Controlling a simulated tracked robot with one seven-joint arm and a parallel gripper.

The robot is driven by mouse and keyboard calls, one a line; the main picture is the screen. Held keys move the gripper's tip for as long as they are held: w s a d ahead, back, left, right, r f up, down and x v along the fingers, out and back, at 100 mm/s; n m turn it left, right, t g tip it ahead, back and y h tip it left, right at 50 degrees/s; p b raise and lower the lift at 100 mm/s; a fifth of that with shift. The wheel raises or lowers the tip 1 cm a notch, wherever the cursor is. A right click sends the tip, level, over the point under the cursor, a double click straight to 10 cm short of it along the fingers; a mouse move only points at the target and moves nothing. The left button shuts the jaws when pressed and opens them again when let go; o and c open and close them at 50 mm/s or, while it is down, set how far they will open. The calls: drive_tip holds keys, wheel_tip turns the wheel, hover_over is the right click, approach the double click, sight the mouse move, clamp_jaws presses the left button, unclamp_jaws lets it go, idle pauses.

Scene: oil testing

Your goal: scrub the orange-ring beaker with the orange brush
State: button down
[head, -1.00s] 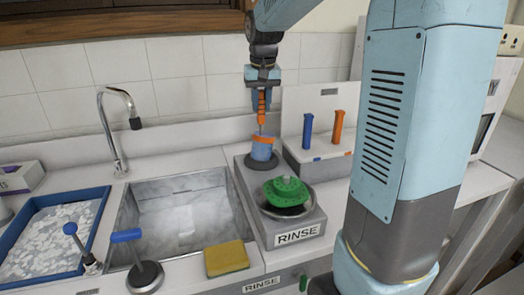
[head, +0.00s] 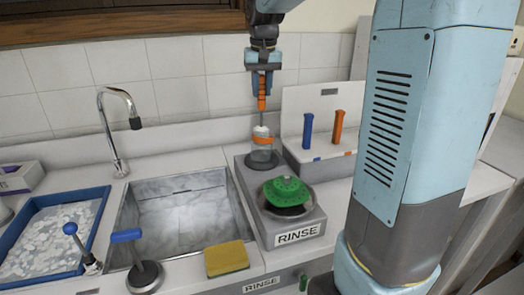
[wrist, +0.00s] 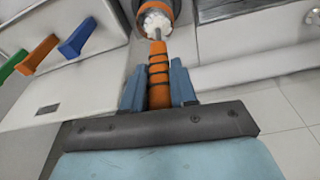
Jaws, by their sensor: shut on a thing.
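My gripper (head: 262,86) is shut on the orange handle of the brush (head: 262,101), which points straight down. In the wrist view, the orange brush handle (wrist: 159,80) lies between the two blue fingers of my gripper (wrist: 158,85). The brush's white bristle head shows at the mouth of the orange-ring beaker (head: 262,153). The beaker looks clear, with an orange band near its top, and stands upright on a dark round base on the grey rinse unit. In the wrist view, the beaker's orange ring (wrist: 173,8) surrounds the bristles. How deep the bristles reach is unclear.
A green lobed piece (head: 286,190) sits on the rinse unit (head: 297,222) in front of the beaker. The sink (head: 185,215) and faucet (head: 117,130) are left.

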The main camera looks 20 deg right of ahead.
sight(262, 75)
drive_tip(key=shift+r, duration=0.1)
drive_tip(key=shift+r, duration=3)
